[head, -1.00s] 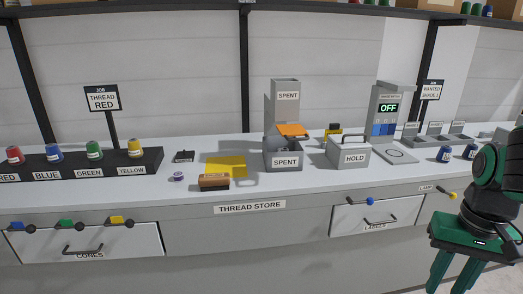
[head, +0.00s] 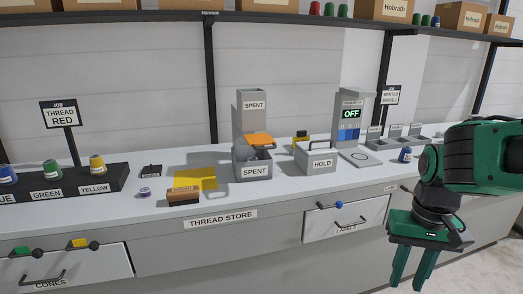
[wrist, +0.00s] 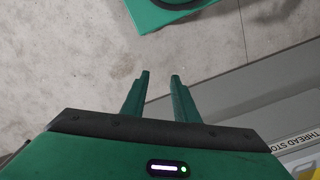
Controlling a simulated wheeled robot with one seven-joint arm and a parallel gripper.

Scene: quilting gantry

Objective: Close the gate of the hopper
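The hopper is a grey tower (head: 252,114) labelled SPENT, standing on the counter. An orange gate (head: 259,140) sticks out from its lower front. Below the gate is a grey open bin (head: 254,170), also labelled SPENT, with something dark inside that I cannot make out. My gripper (head: 412,280) hangs fingers down in front of the counter, below its top and well to the right of the hopper. Its two green fingers are apart and empty. They also show apart over the bare floor in the wrist view (wrist: 160,76).
A grey HOLD box (head: 321,162) with a handle stands right of the bin. A device reading OFF (head: 350,112) is behind it. Drawer handles (head: 348,231) stick out of the counter front.

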